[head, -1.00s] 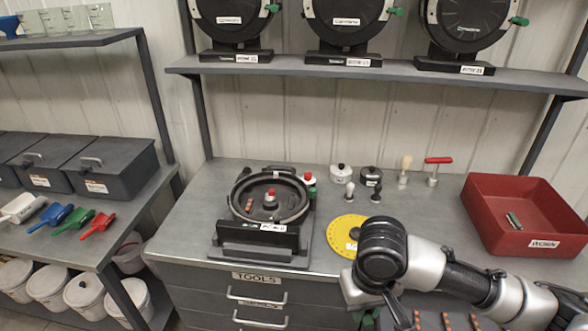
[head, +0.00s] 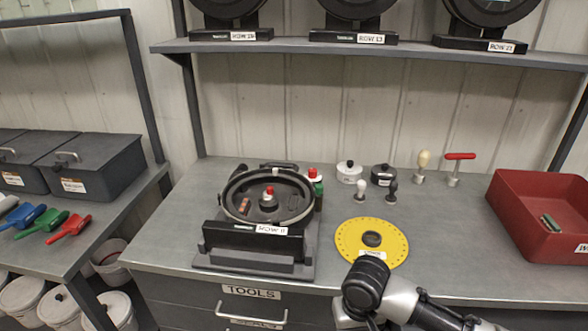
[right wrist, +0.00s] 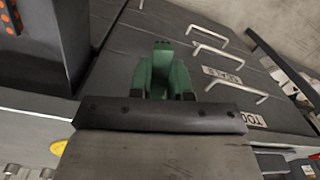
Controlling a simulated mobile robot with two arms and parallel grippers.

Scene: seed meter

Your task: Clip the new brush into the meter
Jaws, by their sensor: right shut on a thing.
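The open seed meter (head: 268,222), a round black housing, sits in a black stand on the bench, labelled ROW 11 or similar. A small reddish-brown strip (head: 245,205) lies inside at its left, and a red-topped hub (head: 269,192) stands in the middle. My right gripper (right wrist: 161,88) is shut on a small green piece (right wrist: 162,52), mostly hidden between the green fingers; I cannot tell whether it is the new brush. In the head view my right wrist is low, right of the meter and apart from it. My left gripper is not in view.
A yellow seed disc (head: 352,250) lies right of the meter. Several knobbed tools and a red T-handle (head: 459,157) stand behind it. A red bin (head: 520,210) at the right holds a small strip. A drawer handle (head: 250,317) projects below the bench.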

